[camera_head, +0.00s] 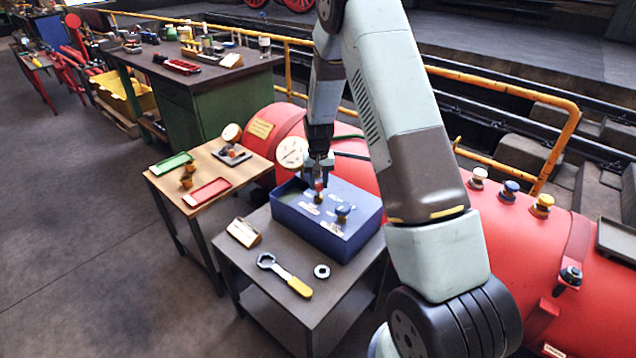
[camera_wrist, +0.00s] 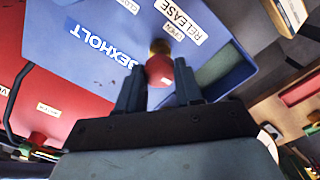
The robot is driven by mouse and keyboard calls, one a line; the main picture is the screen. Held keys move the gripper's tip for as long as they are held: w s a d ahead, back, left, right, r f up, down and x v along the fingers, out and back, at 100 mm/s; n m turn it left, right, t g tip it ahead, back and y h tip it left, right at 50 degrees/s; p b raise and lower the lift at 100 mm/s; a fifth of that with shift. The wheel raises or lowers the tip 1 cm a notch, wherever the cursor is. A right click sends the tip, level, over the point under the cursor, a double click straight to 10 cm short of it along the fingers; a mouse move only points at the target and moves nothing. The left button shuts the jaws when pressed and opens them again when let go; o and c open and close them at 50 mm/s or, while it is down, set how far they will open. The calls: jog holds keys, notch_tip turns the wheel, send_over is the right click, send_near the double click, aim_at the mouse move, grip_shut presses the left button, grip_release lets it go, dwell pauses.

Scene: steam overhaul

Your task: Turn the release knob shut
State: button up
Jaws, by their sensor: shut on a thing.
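The release knob (camera_wrist: 159,69) is a small red knob on a brass stem on top of the blue box (camera_head: 350,236). Labels reading RELEASE and OPEN lie beside it in the wrist view. My gripper (camera_head: 318,184) points down over the box top, and its fingers (camera_wrist: 160,88) close on the red knob from both sides. In the head view the fingers and arm partly hide the knob. A blue knob (camera_head: 343,210) stands on the same box top, to the right of my gripper.
The box stands on a grey table with a yellow-handled wrench (camera_head: 288,276), a metal ring (camera_head: 322,271) and a small sign block (camera_head: 243,232). A red tank (camera_head: 540,262) runs behind. A wooden table (camera_head: 225,181) with red and green trays stands left.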

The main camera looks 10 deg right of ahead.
aim_at(319, 184)
jog(key=shift+m, duration=0.5)
jog(key=o, duration=1)
jog(key=shift+o, duration=0.2)
notch_tip(319, 184, up, 14)
jog(key=shift+f, duration=0.15)
